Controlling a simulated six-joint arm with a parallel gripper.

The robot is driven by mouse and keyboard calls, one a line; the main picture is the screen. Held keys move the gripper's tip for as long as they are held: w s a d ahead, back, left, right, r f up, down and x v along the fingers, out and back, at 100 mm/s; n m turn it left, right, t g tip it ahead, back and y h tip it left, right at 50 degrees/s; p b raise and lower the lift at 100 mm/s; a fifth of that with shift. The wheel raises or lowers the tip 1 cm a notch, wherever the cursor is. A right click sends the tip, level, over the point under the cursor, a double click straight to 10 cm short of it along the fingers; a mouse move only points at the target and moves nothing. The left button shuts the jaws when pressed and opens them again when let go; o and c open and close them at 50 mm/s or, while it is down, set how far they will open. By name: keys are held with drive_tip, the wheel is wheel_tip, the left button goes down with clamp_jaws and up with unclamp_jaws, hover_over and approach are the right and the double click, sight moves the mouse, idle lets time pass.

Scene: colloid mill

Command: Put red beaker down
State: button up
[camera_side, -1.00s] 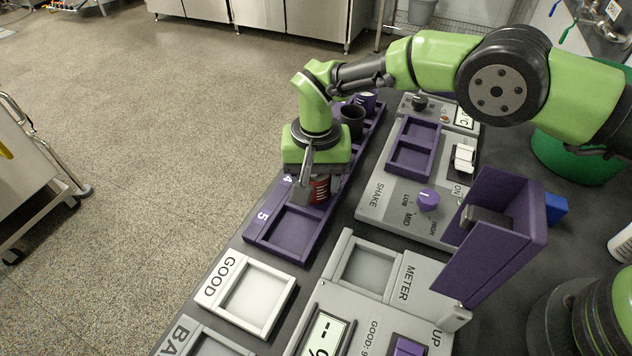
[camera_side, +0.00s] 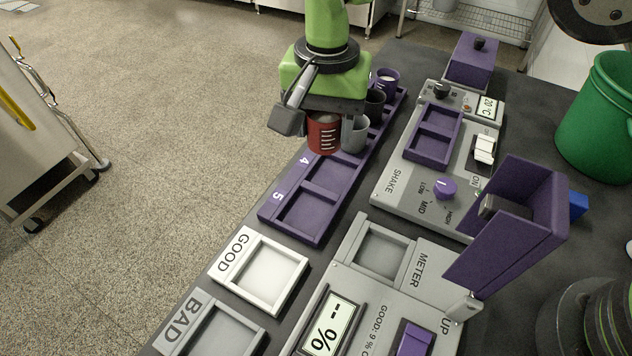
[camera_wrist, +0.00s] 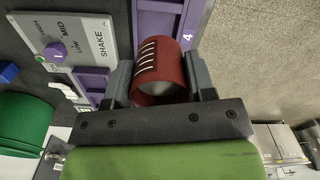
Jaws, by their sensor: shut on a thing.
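The red beaker (camera_side: 324,134) has white marks on its side. My gripper (camera_side: 320,112) is shut on it and holds it above the purple rack (camera_side: 266,216), near the slot marked 4. In the wrist view the red beaker (camera_wrist: 160,72) lies between my two grey fingers (camera_wrist: 158,82), its opening partly visible. Slots 4 and 5 look empty. A light grey cup (camera_side: 355,134) shows just right of the red beaker. A dark cup (camera_side: 374,104) and a purple cup (camera_side: 387,80) stand farther back in the rack.
A shake unit (camera_side: 392,190) with an empty purple tray (camera_side: 434,137) is to the right. A meter unit (camera_side: 428,290), a GOOD tray (camera_side: 240,283) and a BAD tray (camera_side: 180,338) are in front; both trays look empty. A green bin (camera_side: 600,110) stands at the right.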

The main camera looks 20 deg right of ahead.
drive_tip(key=s+a+m, duration=0.3)
drive_tip(key=s, duration=0.1)
approach(307, 214)
wheel_tip(307, 214, down, 6)
drive_tip(key=shift+r, duration=0.1)
idle(0.3)
drive_tip(key=o, duration=0.9)
drive_tip(key=shift+f, duration=0.2)
wheel_tip(307, 214, up, 12)
drive_tip(key=shift+r, duration=0.2)
